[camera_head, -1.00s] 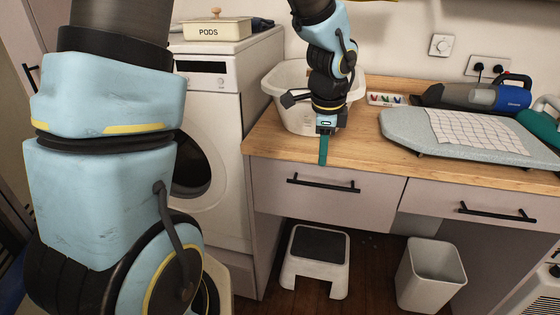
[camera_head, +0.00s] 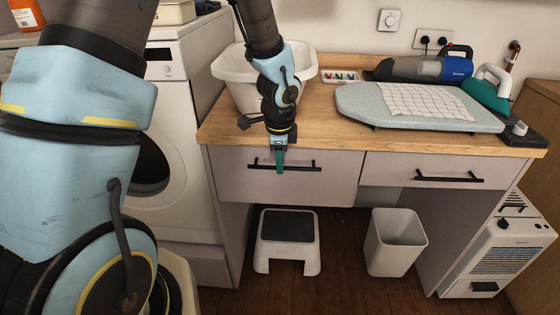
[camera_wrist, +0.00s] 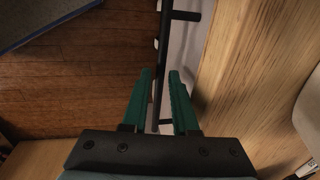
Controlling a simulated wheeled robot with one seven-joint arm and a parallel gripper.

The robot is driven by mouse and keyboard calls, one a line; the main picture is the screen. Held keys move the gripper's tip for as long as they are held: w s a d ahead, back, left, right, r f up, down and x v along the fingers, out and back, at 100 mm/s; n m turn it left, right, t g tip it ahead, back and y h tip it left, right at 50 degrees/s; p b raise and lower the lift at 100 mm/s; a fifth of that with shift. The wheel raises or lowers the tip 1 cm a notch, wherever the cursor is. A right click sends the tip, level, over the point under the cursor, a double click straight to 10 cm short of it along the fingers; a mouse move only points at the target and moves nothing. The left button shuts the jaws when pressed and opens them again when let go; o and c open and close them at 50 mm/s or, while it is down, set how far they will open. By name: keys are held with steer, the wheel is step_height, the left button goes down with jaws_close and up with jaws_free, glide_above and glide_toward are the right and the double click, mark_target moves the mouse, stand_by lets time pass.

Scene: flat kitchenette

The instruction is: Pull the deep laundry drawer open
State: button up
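The left drawer (camera_head: 230,178) under the wooden worktop has a pale front with a black bar handle (camera_head: 305,167). It looks shut, its front in line with the other drawer's. My gripper (camera_head: 280,168) points down at the middle of this handle, in front of the worktop edge. In the wrist view, the teal fingers of my gripper (camera_wrist: 160,75) stand apart, with the black handle (camera_wrist: 164,45) running between them. A gap shows beside the bar, so the fingers are open around it. Contact with the bar cannot be told.
A second drawer (camera_head: 400,170) with its own handle is to the right. A white step stool (camera_head: 308,258) and grey bin (camera_head: 398,263) stand below. A white basin (camera_head: 230,67) and ironing board (camera_head: 355,105) rest on the worktop (camera_head: 325,130). A washing machine (camera_head: 190,150) is left.

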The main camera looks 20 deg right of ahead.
jaws_close()
stand_by(1.4)
